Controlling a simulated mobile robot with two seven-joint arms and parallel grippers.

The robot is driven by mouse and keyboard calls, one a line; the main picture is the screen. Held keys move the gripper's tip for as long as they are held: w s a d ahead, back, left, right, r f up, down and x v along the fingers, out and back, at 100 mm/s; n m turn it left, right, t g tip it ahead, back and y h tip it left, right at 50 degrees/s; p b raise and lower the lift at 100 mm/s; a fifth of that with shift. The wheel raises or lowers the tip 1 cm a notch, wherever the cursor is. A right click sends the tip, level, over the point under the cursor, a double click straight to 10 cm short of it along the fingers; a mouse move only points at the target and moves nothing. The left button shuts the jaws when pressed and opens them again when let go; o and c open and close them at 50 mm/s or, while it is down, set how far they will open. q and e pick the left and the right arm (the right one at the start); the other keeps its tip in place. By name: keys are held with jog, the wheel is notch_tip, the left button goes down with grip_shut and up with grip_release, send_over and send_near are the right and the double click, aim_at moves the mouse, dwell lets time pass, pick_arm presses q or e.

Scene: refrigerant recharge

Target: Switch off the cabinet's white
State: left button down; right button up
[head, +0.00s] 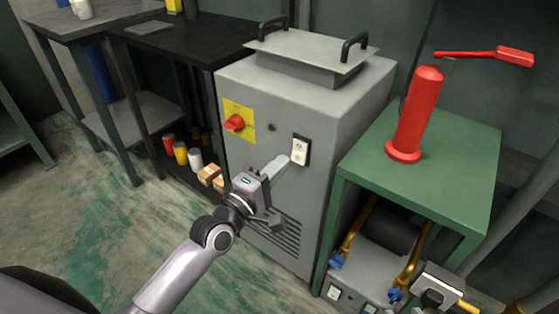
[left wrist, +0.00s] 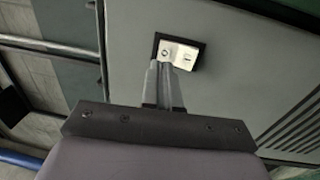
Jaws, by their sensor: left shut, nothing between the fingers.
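The cabinet's white switch (head: 300,151) sits in a black frame on the upper right of the grey cabinet's front. It also shows in the left wrist view (left wrist: 182,54), with a round mark at one end and a short bar mark at the other. I cannot tell which end is pressed in. My left gripper (head: 281,161) is shut and empty, its fingertips just left of and below the switch in the head view. In the left wrist view the fingertips (left wrist: 165,66) overlap the switch's near edge; I cannot tell whether they touch it. My right gripper is not seen.
The grey cabinet (head: 268,185) has a red knob (head: 234,123) on a yellow plate, left of the switch. A green table (head: 455,165) with a red cylinder (head: 418,115) stands at right. A black table (head: 190,45) stands at left, with cans and small boxes below.

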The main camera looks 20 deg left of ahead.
pick_arm(q)
jog(key=r+p+v, duration=0.1)
jog(key=r+v, duration=0.1)
jog(key=v, duration=0.6)
jog(key=shift+s+p, duration=0.25)
jog(key=shift+p, duration=0.1)
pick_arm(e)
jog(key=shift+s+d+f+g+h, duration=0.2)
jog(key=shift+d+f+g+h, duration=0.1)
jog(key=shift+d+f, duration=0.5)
pick_arm(q)
jog(key=shift+a, duration=0.1)
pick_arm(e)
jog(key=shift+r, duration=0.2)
